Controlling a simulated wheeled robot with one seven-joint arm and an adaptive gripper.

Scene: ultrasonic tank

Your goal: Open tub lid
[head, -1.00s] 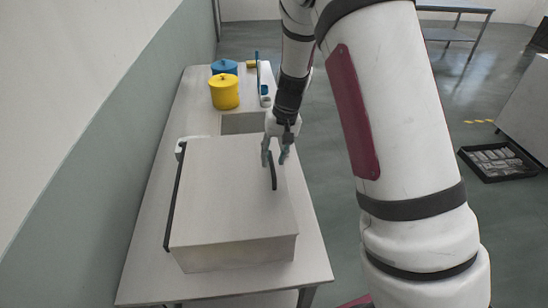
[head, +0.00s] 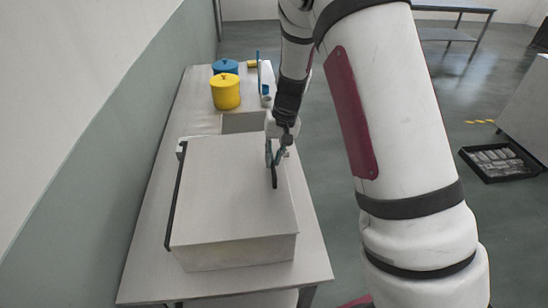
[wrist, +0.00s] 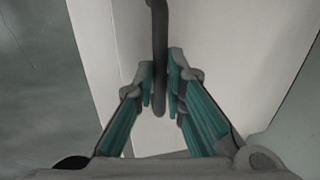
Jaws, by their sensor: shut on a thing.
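The tub (head: 240,252) is a pale grey box on the table, with its flat lid (head: 225,190) lying closed on top. A dark bar handle (head: 274,178) stands near the lid's right edge. My gripper (head: 275,160) is at the far end of this handle. In the wrist view my gripper (wrist: 160,85) has its two teal-padded fingers shut on the handle (wrist: 160,45), one on each side. A dark strip runs along the lid's left edge.
A yellow pot (head: 226,92) and a blue pot (head: 225,67) stand at the back of the table (head: 140,270). A recessed basin (head: 240,123) lies just behind the tub. A wall runs along the left. A black crate (head: 500,162) sits on the floor at right.

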